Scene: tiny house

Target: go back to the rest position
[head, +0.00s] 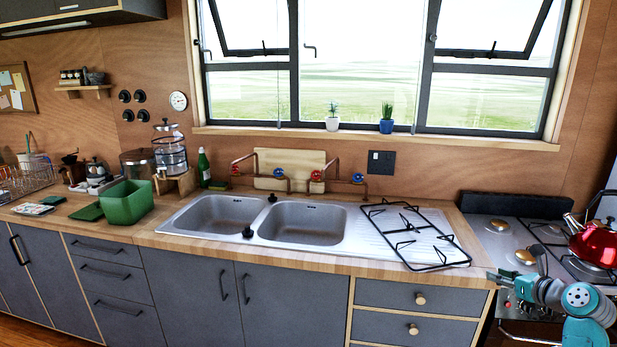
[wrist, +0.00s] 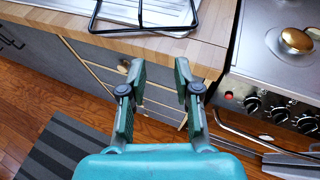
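My gripper (wrist: 158,88) is open and empty in the wrist view, with its two fingers apart. It points at the counter's front edge, above the drawers (wrist: 110,75) and beside the stove (wrist: 285,75). In the head view my gripper (head: 507,280) is at the lower right, in front of the gap between the counter and the stove. The teal arm behind it runs off the bottom right corner.
A red kettle (head: 594,243) stands on the stove. A black pan grate (head: 412,232) lies on the drainer of the double sink (head: 365,245). A green bin (head: 127,203) stands on the wooden counter. A striped mat (wrist: 65,150) lies on the floor.

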